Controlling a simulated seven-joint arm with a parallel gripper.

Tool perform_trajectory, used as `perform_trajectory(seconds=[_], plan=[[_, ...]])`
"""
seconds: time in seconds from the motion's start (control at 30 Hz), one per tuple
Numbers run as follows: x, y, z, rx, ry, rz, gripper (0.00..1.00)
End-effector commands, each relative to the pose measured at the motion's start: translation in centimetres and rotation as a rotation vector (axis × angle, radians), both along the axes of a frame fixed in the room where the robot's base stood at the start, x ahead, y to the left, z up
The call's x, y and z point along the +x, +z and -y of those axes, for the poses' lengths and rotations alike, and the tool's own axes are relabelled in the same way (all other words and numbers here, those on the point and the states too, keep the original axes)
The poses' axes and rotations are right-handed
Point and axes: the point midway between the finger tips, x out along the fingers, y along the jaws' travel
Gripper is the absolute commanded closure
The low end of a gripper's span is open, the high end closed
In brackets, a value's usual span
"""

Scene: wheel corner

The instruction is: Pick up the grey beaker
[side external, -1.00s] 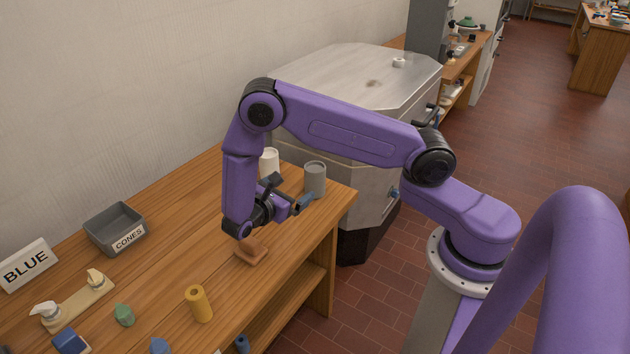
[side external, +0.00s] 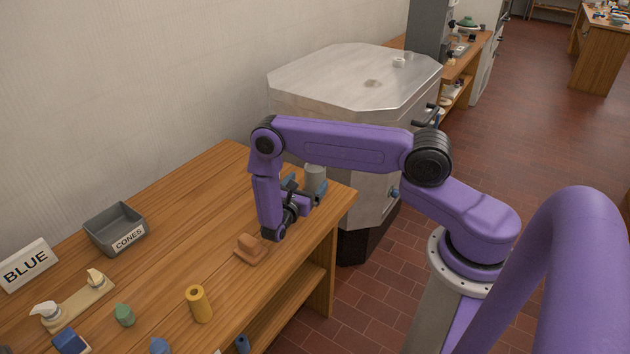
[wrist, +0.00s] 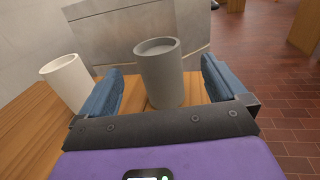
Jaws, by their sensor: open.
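The grey beaker (side external: 315,176) stands upright near the far right end of the wooden table, partly hidden by my gripper in the side view. In the wrist view the grey beaker (wrist: 161,76) stands between the two blue fingers, a little nearer the left one. My gripper (side external: 305,190) is low, level with the beaker and pointing at it. My gripper (wrist: 160,92) is open, with a finger on each side of the beaker; I cannot tell whether either touches it.
A white beaker (wrist: 67,82) stands just left of the left finger. A brown block (side external: 250,248) lies below my wrist. A yellow cylinder (side external: 199,304) and a grey bin labelled CONES (side external: 116,230) are farther along the table (side external: 190,215). A metal cabinet (side external: 352,85) stands behind the beaker.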

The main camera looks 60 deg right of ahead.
Motion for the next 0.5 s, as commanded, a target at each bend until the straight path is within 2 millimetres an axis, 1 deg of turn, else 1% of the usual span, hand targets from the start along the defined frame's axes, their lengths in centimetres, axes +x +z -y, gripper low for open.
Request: perform_trajectory(seconds=[0.03, 0.2, 0.4, 0.5], plan=[[0.1, 0.0, 1.1, 0.000, -0.005, 0.001, 0.02], [0.6, 0.0, 3.3, 0.000, -0.002, 0.002, 0.02], [0.9, 0.0, 4.4, 0.000, 0.000, 0.001, 0.02], [1.1, -0.1, 5.4, 0.000, -0.003, 0.001, 0.02]])
